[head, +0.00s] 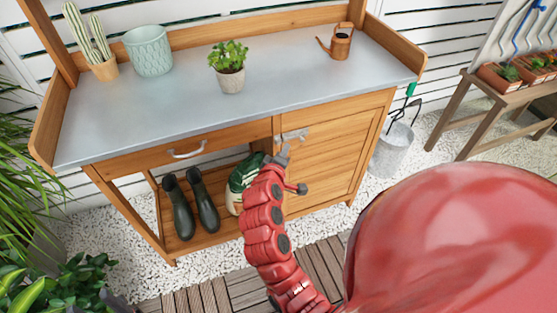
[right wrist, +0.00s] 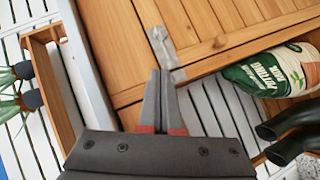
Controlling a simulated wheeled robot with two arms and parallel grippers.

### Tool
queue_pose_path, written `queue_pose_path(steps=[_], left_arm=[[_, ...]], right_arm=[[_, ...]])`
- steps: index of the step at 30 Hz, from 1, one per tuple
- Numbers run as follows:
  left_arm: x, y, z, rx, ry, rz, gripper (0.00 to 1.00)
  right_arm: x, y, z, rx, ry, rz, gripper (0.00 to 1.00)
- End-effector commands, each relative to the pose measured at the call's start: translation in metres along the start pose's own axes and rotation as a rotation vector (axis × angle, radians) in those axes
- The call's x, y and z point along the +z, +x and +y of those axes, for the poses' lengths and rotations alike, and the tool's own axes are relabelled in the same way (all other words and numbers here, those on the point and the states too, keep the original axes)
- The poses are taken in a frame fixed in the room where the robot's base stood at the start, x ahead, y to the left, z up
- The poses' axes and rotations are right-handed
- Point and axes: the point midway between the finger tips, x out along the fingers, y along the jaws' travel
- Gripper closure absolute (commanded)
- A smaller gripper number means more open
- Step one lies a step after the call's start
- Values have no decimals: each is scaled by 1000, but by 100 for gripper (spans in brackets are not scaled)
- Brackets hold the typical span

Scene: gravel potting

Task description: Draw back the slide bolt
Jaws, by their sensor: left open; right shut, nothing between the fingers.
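The grey metal slide bolt (head: 293,135) sits at the top left corner of the wooden cabinet door (head: 335,150), under the bench top. In the right wrist view the bolt (right wrist: 163,47) lies just beyond my fingertips. My right gripper (head: 283,152) is shut and empty, just below the bolt in the head view; its closed fingers (right wrist: 160,72) point at the bolt's end. I cannot tell whether they touch it. The door looks closed. Only a dark tip of my left gripper (head: 114,300) shows at the bottom left edge; it is open, away from the bench.
A drawer with a white handle (head: 188,150) is left of the bolt. A potting mix bag (head: 236,188) and dark boots (head: 190,205) stand on the open shelf. Pots and a copper watering can (head: 341,42) stand on the bench top.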

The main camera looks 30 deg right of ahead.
Motion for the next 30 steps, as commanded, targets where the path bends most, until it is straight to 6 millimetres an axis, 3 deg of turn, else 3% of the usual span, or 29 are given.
queue_pose_path(steps=[4, 10, 30], left_arm=[[0, -1, 0, 0, 0, 0, 50], [0, -1, 0, 0, 0, 0, 50], [0, -1, 0, 0, 0, 0, 50]], right_arm=[[-1, -28, -1, -1, 0, 6, 100], [0, -47, -1, -1, -2, 2, 100], [-2, -51, 0, 0, 0, 6, 100]])
